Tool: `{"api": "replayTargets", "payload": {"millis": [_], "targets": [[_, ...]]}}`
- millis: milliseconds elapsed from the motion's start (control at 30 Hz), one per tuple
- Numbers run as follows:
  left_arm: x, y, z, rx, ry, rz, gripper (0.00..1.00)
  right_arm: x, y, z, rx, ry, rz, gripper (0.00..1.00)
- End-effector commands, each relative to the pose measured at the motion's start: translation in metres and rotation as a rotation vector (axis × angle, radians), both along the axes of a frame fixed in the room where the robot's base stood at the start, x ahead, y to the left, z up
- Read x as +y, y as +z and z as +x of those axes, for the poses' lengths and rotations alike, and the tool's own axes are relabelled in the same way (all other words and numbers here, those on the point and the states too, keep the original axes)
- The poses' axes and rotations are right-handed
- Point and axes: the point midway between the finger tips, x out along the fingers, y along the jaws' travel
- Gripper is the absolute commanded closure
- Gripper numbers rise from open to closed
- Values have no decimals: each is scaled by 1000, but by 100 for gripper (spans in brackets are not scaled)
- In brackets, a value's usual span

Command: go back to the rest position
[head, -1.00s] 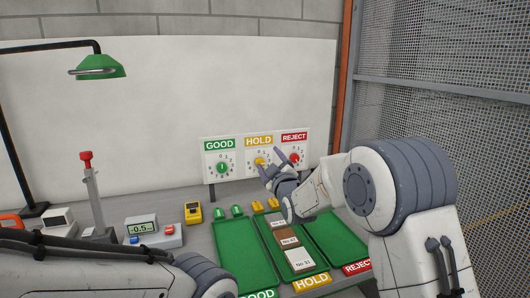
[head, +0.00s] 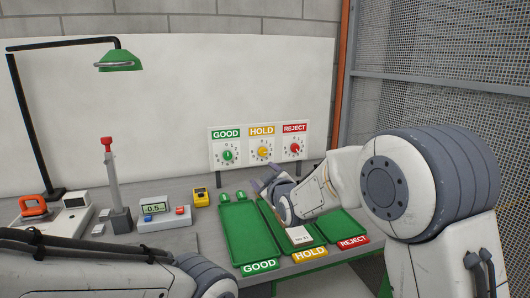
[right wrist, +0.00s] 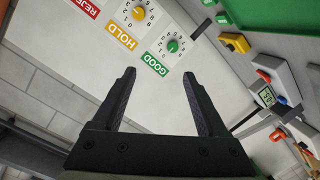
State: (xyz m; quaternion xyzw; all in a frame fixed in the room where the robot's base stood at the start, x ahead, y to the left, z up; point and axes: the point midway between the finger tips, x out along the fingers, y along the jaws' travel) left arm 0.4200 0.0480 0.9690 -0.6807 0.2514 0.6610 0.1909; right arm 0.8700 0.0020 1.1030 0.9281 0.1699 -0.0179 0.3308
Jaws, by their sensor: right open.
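My right gripper (head: 266,177) is open and empty. In the head view it is over the far end of the HOLD tray (head: 310,251), below the dial panel (head: 214,163) and apart from it. The right wrist view shows its two fingers (right wrist: 159,73) spread with nothing between them. My right forearm covers much of the HOLD tray and part of the REJECT tray (head: 345,224). A white-labelled board (head: 300,235) lies at the near end of the HOLD tray. My left arm crosses the lower left of the head view; its gripper is out of frame.
The GOOD tray (head: 245,235) looks empty apart from green pieces at its far end. A meter (head: 165,217), a yellow device (head: 200,197), a red-topped stand (head: 119,210) and a green lamp (head: 119,60) are at left. A mesh fence (head: 440,60) stands at right.

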Motion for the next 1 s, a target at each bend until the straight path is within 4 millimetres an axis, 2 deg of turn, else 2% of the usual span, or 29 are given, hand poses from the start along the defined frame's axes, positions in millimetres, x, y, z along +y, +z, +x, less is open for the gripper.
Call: {"api": "replayTargets", "payload": {"millis": [167,267,367,467,500,600,700,800,1000], "targets": [[0,-15,0,0,0,0,50,18,-35,-44,192,27,27,24],[0,-24,0,0,0,0,50,26,-59,-77,326,35,42,24],[0,-34,0,0,0,0,50,32,-88,-123,491,35,50,24],[0,-47,0,0,0,0,50,31,-122,-185,691,22,44,24],[0,-52,0,0,0,0,50,29,-136,-213,774,13,41,24],[0,-62,0,0,0,0,50,18,-163,-274,955,-21,18,24],[0,-68,0,0,0,0,50,4,-181,-321,1088,-61,-8,24],[0,-74,0,0,0,0,50,-9,-195,-359,1190,-97,-36,24],[0,-83,0,0,0,0,50,-35,-214,-420,1348,-168,-94,24]]}}
